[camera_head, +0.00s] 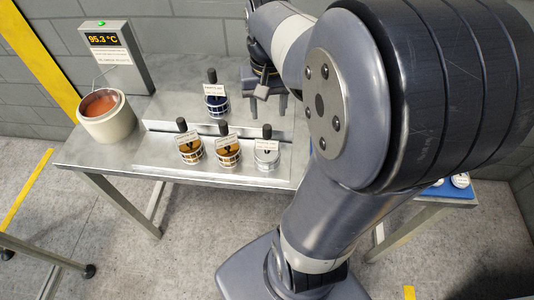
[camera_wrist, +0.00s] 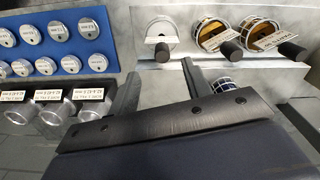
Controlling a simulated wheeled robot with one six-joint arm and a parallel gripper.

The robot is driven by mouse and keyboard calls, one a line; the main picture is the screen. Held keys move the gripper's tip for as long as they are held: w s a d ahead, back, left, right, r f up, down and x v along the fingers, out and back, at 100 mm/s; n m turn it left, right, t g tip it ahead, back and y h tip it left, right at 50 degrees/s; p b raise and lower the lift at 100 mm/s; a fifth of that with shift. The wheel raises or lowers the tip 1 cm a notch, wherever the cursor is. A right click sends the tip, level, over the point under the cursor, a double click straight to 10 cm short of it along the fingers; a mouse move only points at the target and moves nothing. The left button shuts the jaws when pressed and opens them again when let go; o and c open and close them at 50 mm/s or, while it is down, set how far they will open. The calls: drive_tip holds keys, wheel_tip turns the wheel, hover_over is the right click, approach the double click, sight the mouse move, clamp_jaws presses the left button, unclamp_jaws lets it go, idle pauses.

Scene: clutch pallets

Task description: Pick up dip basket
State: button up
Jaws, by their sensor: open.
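Several small wire baskets with black upright handles and white tags stand on the metal bench; the tags are too small to read, so I cannot tell which is meant. A dark blue basket (camera_head: 216,105) stands on the raised back step. Two amber baskets (camera_head: 190,149) (camera_head: 228,151) and a pale grey basket (camera_head: 266,154) stand in front. My gripper (camera_head: 267,104) is open and empty, just right of the blue basket. In the wrist view, the blue basket (camera_wrist: 223,86) shows partly, beside the right finger and outside the jaws (camera_wrist: 158,82).
A round pot of orange-brown liquid (camera_head: 103,109) stands at the left, beside a display box (camera_head: 118,58) reading 95.3 °C. A blue tray (camera_wrist: 72,64) holds several round pale pieces. Metal cups (camera_wrist: 92,105) with tags stand near it. My arm hides the bench's right part.

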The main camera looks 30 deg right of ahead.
sight(267, 126)
wheel_tip(267, 126, down, 7)
drive_tip(key=shift+w+a+f+p, duration=0.1)
drive_tip(key=shift+w+f+p, duration=0.1)
drive_tip(key=shift+p, duration=0.15)
drive_tip(key=shift+c, duration=0.2)
clamp_jaws()
idle(0.3)
idle(0.8)
drive_tip(key=shift+r, duration=0.15)
